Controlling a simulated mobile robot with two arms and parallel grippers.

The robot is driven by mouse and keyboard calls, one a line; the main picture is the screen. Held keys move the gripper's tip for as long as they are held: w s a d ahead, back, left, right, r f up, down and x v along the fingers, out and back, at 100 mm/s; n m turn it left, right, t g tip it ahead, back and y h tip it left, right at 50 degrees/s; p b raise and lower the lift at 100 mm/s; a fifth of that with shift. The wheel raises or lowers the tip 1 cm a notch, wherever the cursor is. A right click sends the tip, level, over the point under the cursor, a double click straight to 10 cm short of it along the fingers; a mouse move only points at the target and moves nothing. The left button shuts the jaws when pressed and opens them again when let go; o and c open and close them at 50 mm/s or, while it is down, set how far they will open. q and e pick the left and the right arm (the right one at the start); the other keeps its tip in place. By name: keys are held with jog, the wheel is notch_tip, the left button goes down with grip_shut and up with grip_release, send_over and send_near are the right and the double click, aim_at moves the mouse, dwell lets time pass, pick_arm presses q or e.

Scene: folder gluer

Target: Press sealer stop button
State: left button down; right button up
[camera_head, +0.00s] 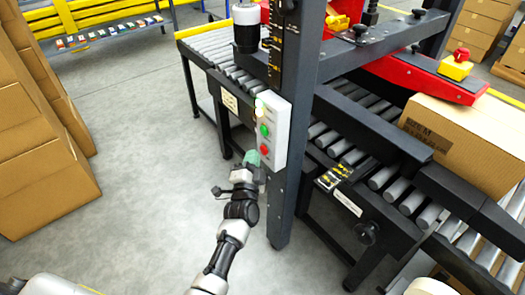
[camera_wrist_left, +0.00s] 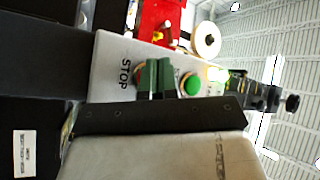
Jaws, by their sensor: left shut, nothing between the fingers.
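The sealer's white control box (camera_head: 273,128) is fixed to a dark upright post. It carries a pale lamp or button at the top, a green button (camera_head: 265,131) and a red stop button (camera_head: 264,149) below it. My left gripper (camera_head: 252,158) has green fingertips and is shut and empty, close beside the red button. In the left wrist view, the shut fingers (camera_wrist_left: 154,78) are in front of the box (camera_wrist_left: 112,60) between the STOP lettering and the green button (camera_wrist_left: 192,85). My right gripper is not in view.
The dark post (camera_head: 292,180) stands beside my left arm. A roller conveyor (camera_head: 390,180) runs behind it, with a cardboard box (camera_head: 465,140) on it. A yellow-based red button (camera_head: 457,62) sits on the red machine arm. Stacked cartons (camera_head: 45,165) stand left, with clear floor between.

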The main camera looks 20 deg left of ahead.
pick_arm(q)
jog(key=shift+w+d, duration=0.15)
jog(key=shift+w, duration=0.05)
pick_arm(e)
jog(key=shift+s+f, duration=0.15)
pick_arm(q)
jog(key=shift+w, duration=0.1)
jog(key=shift+w+d, duration=0.1)
jog(key=shift+d, duration=0.05)
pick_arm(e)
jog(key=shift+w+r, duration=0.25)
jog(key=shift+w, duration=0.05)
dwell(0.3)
pick_arm(q)
jog(key=shift+s+a+p, duration=0.45)
jog(key=shift+s+p, duration=0.05)
jog(key=shift+s, duration=0.05)
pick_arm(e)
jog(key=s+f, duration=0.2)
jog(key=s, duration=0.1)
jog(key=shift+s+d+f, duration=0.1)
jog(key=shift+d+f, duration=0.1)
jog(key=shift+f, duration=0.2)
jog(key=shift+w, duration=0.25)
